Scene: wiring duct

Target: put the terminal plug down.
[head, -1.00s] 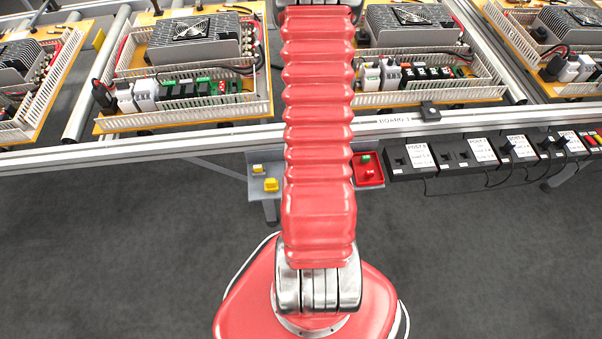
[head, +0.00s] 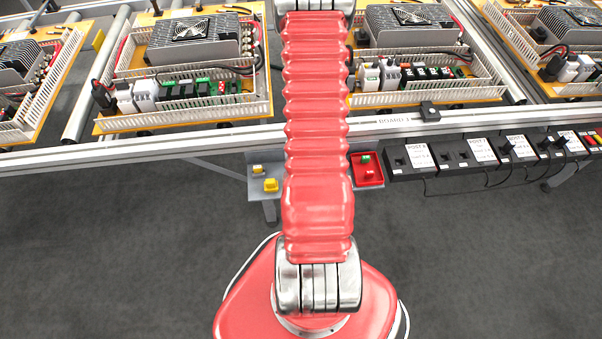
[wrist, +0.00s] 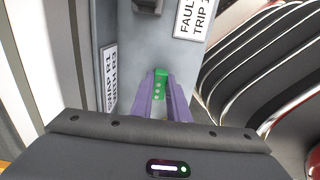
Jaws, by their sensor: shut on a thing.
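My gripper (wrist: 161,78) shows in the wrist view, its two purple fingers shut on a small green terminal plug (wrist: 161,88). The plug sits between the fingertips, with a row of pale round spots on its face. Behind it is a grey surface (wrist: 150,50); I cannot tell whether the plug touches it. In the head view the gripper and the held plug are hidden behind my red arm.
White labels, one reading "FAULT TRIP" (wrist: 192,18), are on the grey parts. Boards with ducts (head: 180,119) lie behind the rail (head: 200,142).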

